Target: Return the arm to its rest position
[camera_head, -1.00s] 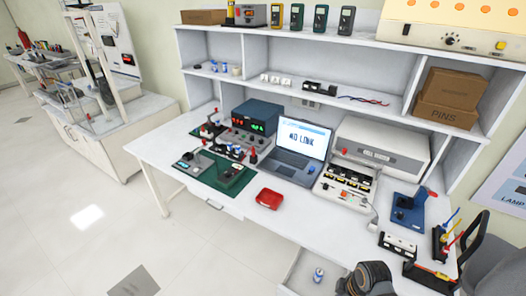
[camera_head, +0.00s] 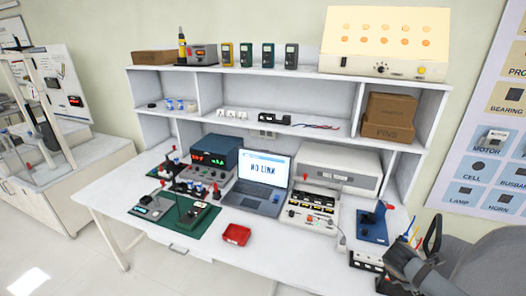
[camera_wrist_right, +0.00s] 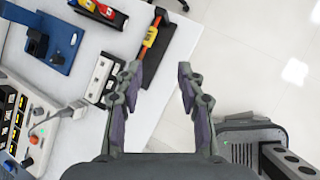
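In the right wrist view my right gripper (camera_wrist_right: 158,88) is open, with its two fingers well apart and nothing between them. It hangs over the front edge of the white bench, near a long black tray with an orange-and-black tool (camera_wrist_right: 150,38). Pale floor shows beyond. In the head view a grey part of my right arm (camera_head: 425,276) comes in at the lower right, in front of the bench's right end. My left gripper and left arm are out of the head view.
The white bench (camera_head: 245,257) holds a laptop (camera_head: 257,183), a red tray (camera_head: 236,234), a green mat (camera_head: 160,229) and a blue fixture (camera_head: 373,224). A dark chair (camera_head: 474,258) stands close by my right arm.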

